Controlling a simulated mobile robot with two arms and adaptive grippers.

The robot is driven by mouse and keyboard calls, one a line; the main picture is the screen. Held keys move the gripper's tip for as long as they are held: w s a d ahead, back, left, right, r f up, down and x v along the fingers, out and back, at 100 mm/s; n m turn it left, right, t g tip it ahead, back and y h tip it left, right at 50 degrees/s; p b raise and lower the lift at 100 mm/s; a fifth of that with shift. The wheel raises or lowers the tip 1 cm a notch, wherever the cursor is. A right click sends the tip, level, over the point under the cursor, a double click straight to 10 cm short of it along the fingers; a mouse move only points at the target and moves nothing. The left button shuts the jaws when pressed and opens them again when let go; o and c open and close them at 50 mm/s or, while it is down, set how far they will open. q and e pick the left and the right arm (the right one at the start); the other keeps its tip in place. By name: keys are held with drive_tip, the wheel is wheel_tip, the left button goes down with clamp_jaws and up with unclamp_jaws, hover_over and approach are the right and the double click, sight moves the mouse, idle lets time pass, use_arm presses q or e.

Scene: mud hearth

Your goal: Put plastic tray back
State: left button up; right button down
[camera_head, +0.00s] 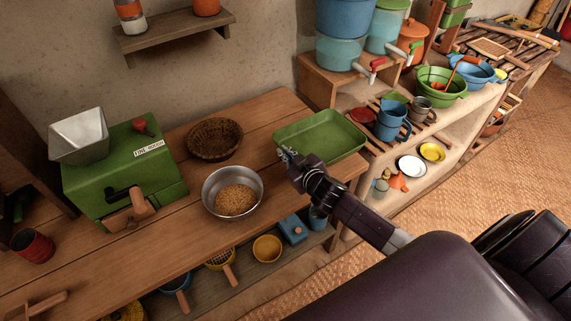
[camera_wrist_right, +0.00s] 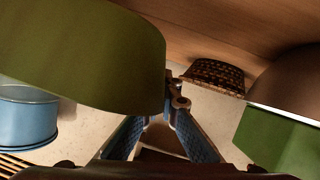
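The green plastic tray (camera_head: 330,133) is at the right end of the wooden table, right way up and empty. Its green side fills the upper left of the right wrist view (camera_wrist_right: 85,50). My right gripper (camera_head: 288,157) is at the tray's near left corner. In the right wrist view its two blue-padded fingers (camera_wrist_right: 160,125) stand apart, with a gap between them, close beside the tray's edge. I cannot tell whether the tray's rim is between the fingertips. My left gripper is not in view.
A metal bowl of grain (camera_head: 233,191), a woven basket (camera_head: 214,139) and a green mill (camera_head: 120,168) stand left of the tray. A shelf unit (camera_head: 465,115) with cups, basins and water containers is on the right. Several utensils lie on the lower shelf (camera_head: 205,284).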

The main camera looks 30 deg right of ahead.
drive_tip(key=shift+w+f+b, duration=0.1)
drive_tip(key=shift+f+b, duration=0.25)
drive_tip(key=shift+f, duration=2.3)
drive_tip(key=shift+f, duration=0.2)
drive_tip(key=c, duration=2.2)
unclamp_jaws()
drive_tip(key=shift+o, duration=0.2)
drive_tip(key=shift+r, duration=0.1)
drive_tip(key=shift+r, duration=0.15)
drive_tip(key=v, duration=1.2)
drive_tip(key=shift+a, duration=0.1)
